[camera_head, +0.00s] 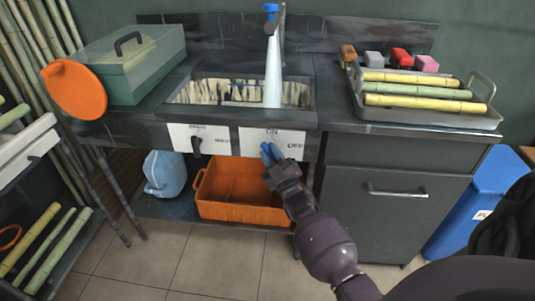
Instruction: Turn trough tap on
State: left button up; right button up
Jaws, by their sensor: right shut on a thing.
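The trough (317,98) is a dark sink set in the counter, with stained pale inner walls. A faucet (282,25) with a blue top stands over it, and a white-blue stream of water (273,75) falls into the trough. On the front, a white panel (290,136) reads ON at the top and OFF at the right. My right gripper (270,156) is at this panel, shut on the blue tap lever (266,148). The lever is partly hidden by the gripper and sits below the ON mark. My left gripper is out of view.
Another white panel (180,134) with a black knob (196,147) is to the left. An orange crate (225,210) and a blue jug (165,174) sit below. A metal tray (430,115) with cane pieces and a green box (125,80) stand on the counter.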

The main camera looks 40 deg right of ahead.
jog(key=shift+f+m+h, duration=0.2)
jog(key=shift+m+h, duration=0.5)
jog(key=shift+m, duration=0.1)
pick_arm(q)
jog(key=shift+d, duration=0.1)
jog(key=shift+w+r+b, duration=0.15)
jog(key=shift+b, duration=0.15)
pick_arm(e)
jog(key=shift+r+t, duration=0.1)
jog(key=shift+t, duration=0.2)
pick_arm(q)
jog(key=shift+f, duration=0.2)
pick_arm(e)
jog(key=o, duration=0.9)
jog(key=shift+s+a+f, duration=0.15)
jog(key=shift+s+f, duration=0.15)
jog(key=shift+s, duration=0.2)
pick_arm(q)
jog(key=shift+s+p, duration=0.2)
jog(key=shift+p, duration=0.15)
pick_arm(e)
jog(key=shift+v, duration=3.2)
